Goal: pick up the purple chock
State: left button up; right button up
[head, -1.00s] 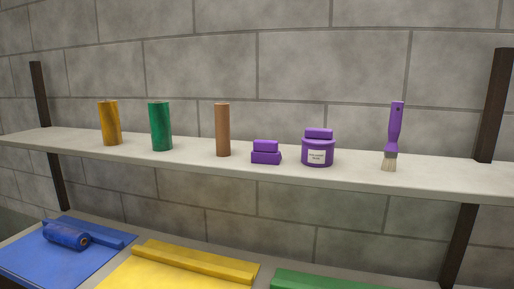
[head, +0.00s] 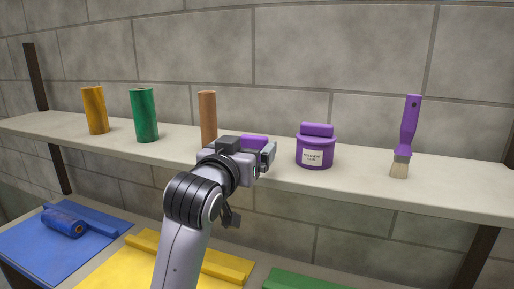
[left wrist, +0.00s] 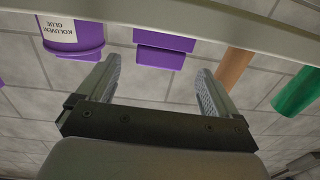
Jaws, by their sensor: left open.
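The purple chock (head: 255,141) is a small stepped block on the shelf, between a brown cylinder and a purple glue jar. In the head view my left gripper (head: 249,152) is in front of it and hides most of it. In the left wrist view the picture is upside down; the chock (left wrist: 162,52) shows ahead of the open, empty fingers (left wrist: 158,72), roughly centred between them. I see no contact. My right gripper is not in view.
The purple glue jar (head: 315,150) and the brown cylinder (head: 208,118) flank the chock on the shelf (head: 355,183). Green (head: 145,115) and yellow (head: 95,110) cylinders stand left, a purple brush (head: 409,130) right. Coloured mats lie on the surface below.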

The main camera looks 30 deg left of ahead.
aim_at(252, 143)
pick_arm(q)
jog(key=shift+f+p+x, duration=0.1)
jog(key=shift+p+x, duration=0.2)
jog(key=shift+x, duration=1.2)
jog(key=shift+f+p+x, duration=0.15)
jog(key=shift+p+x, duration=0.15)
jog(key=shift+x, duration=1.2)
jog(key=c, duration=1.1)
